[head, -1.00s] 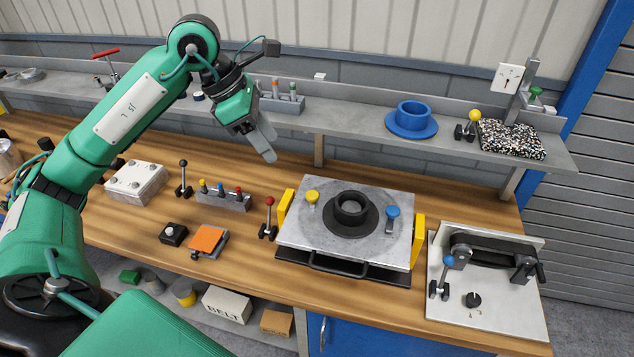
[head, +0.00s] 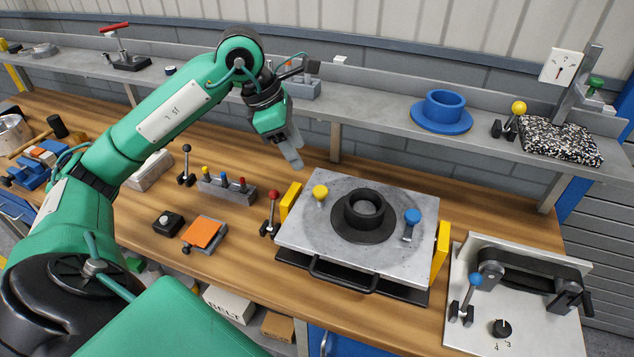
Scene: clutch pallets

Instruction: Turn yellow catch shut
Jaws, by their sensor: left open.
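The yellow catch (head: 320,193) is a round-topped knob with a small grey arm, on the upper left of a grey metal pallet plate (head: 300,239). A matching blue catch (head: 412,218) stands on the plate's right side. A black ringed hub (head: 364,211) sits between them. My left gripper (head: 294,160) is open and empty, above and to the left of the yellow catch, apart from it, fingers pointing down. My right gripper is not in view.
Yellow blocks (head: 440,252) flank the plate, and a black handle (head: 345,280) is at its front. A red-knobbed lever (head: 272,212) stands close to its left. A shelf (head: 375,126) with a blue flanged part (head: 443,112) runs behind.

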